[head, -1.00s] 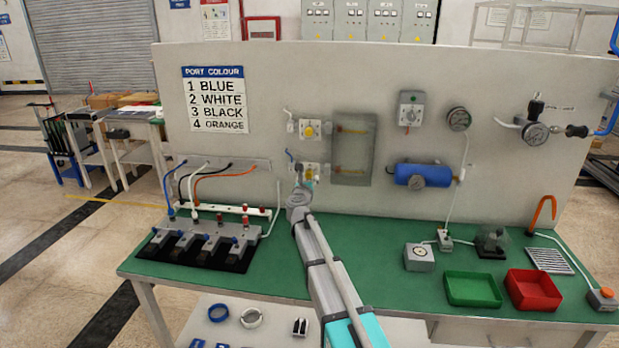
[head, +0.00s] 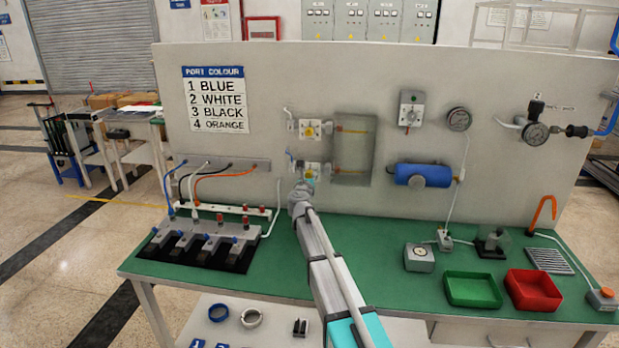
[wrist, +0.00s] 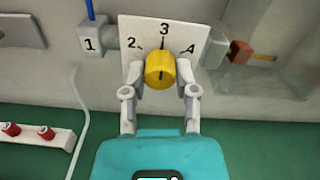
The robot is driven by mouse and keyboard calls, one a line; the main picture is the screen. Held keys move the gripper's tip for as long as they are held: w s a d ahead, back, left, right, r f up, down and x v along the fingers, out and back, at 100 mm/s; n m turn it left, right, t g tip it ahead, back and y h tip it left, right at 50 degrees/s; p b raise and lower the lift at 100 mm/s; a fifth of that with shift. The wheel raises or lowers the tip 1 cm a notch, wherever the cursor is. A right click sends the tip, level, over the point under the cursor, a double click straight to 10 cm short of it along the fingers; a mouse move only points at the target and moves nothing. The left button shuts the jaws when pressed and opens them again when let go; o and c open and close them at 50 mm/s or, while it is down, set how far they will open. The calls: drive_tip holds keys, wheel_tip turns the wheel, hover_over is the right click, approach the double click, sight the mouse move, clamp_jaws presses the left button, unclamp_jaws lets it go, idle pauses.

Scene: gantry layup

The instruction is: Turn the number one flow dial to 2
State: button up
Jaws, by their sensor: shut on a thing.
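In the wrist view, the number one flow dial is a yellow knob (wrist: 160,70) on a white scale plate (wrist: 190,32) marked 2, 3 and 4. A grey block labelled 1 (wrist: 90,44) with a blue tube sits left of it. The knob's dark line is near upright, in line with the 3. My gripper (wrist: 161,78) has one finger on each side of the knob and is shut on it. In the head view, my gripper (head: 304,186) is at the lower of two dial plates, and it partly hides that lower plate (head: 303,166).
Another dial plate with a yellow knob (head: 310,130) is just above. A clear box (head: 354,150) with orange parts stands close on the right. A black-based fixture row (head: 240,262) and coloured tubes are on the left. The green bench top (head: 370,240) is clear around my arm.

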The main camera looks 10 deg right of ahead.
clamp_jaws()
drive_tip(key=shift+d, duration=0.15)
drive_tip(key=shift+n, duration=0.3)
drive_tip(key=n, duration=1.1)
idle(0.4)
